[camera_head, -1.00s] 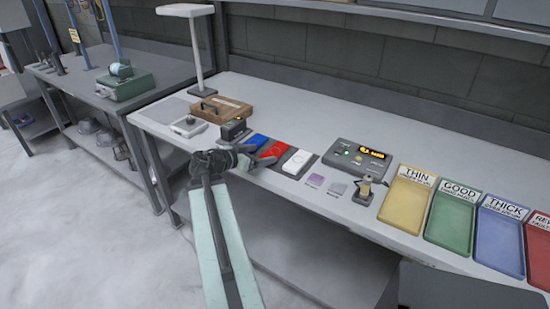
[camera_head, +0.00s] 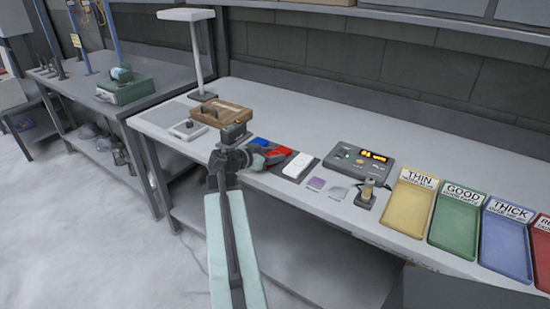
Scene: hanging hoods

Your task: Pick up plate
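Two small thin flat squares that may be plates lie on the bench: a purple one (camera_head: 316,184) and a pale grey one (camera_head: 338,193). Which one the task means cannot be told. My gripper (camera_head: 274,151) is at the bench's front edge, left of both squares and apart from them. Its fingers look spread, with nothing seen between them. It partly hides a blue piece (camera_head: 260,142) and a red piece (camera_head: 285,150) in a row with a white block (camera_head: 298,165).
A grey device with a lit display (camera_head: 357,160) stands behind the squares, and a small post stand (camera_head: 366,194) is right of them. Yellow (camera_head: 410,205), green (camera_head: 452,222) and blue (camera_head: 505,245) trays lie farther right. A wooden box (camera_head: 220,112) is at left.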

